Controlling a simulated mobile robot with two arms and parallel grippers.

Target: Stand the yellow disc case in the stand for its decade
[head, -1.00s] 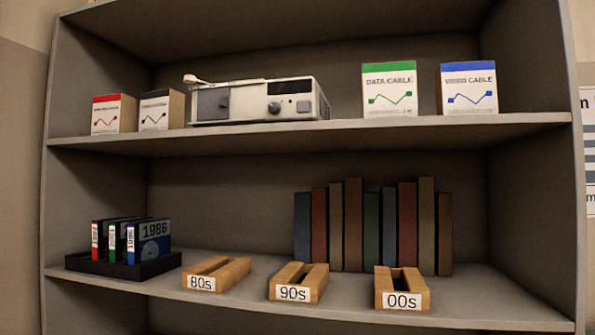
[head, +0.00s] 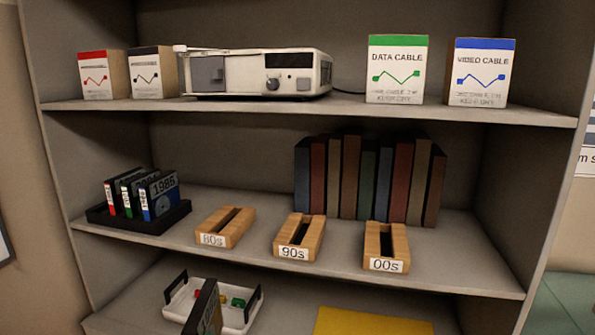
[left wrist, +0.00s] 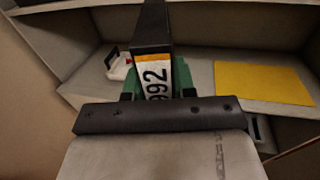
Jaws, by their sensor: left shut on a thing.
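The yellow disc case (left wrist: 153,68) is a black case with a yellow-orange band and a white label on its edge. In the head view the dark case (head: 203,308) shows at the bottom, in front of the lower shelf and below the stands. Three slotted wooden stands are on the middle shelf: 80s (head: 225,228), 90s (head: 299,238) and 00s (head: 386,248). Their slots look empty. My right gripper is not in view.
A black rack (head: 140,222) with several disc cases stands left of the stands. Books (head: 370,180) stand behind them. The lower shelf has a white tray (head: 237,318) with black handles and a yellow mat (head: 370,322). Boxes and a player (head: 255,75) occupy the upper shelf.

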